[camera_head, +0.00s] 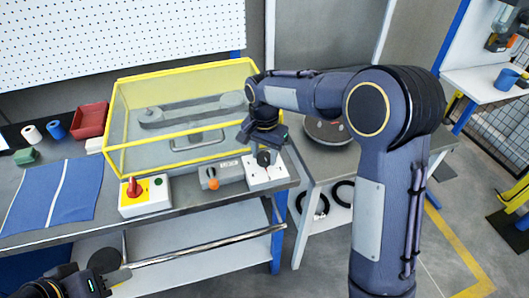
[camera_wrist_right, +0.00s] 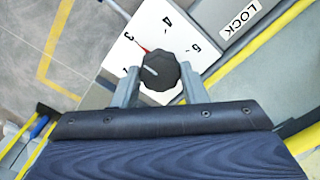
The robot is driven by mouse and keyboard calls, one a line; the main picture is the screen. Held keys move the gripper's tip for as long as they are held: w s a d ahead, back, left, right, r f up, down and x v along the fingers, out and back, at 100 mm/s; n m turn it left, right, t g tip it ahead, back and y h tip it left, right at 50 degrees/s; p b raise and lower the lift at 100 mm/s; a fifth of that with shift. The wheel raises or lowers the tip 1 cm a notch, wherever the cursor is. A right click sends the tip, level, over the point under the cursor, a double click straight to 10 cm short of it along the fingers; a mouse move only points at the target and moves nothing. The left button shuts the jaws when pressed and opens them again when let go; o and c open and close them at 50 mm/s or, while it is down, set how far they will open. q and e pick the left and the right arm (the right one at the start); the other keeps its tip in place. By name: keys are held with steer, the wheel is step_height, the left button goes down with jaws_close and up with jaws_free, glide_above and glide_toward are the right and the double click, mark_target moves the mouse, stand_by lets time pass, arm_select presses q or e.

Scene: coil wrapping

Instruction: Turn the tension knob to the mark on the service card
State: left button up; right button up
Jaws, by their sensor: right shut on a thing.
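The tension knob (camera_wrist_right: 158,70) is black and faceted with a pale line on its face. It sits on a white dial plate (camera_wrist_right: 185,35) printed 3, 4 and 5, with a small red mark near the 3. The pale line points roughly toward the side of the 3. My right gripper (camera_wrist_right: 158,84) is shut on the knob, one finger on each side. In the head view the dial plate (camera_head: 275,177) is at the bench's front right, and the right gripper (camera_head: 263,152) hides part of it. My left gripper (camera_head: 112,270) is low at the left, away from the knob. I cannot identify a service card.
A yellow-framed clear guard (camera_head: 115,110) stands behind the controls. A box with a red switch (camera_head: 134,187) and a panel with an orange knob (camera_head: 213,183) are left of the dial. A blue cloth (camera_head: 75,190) and red bin (camera_head: 90,120) lie further left.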

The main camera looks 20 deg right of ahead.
mark_target(264, 156)
steer(key=o, duration=1)
step_height(264, 156, up, 8)
steer(key=shift+f, duration=0.2)
steer(key=shift+r, duration=0.15)
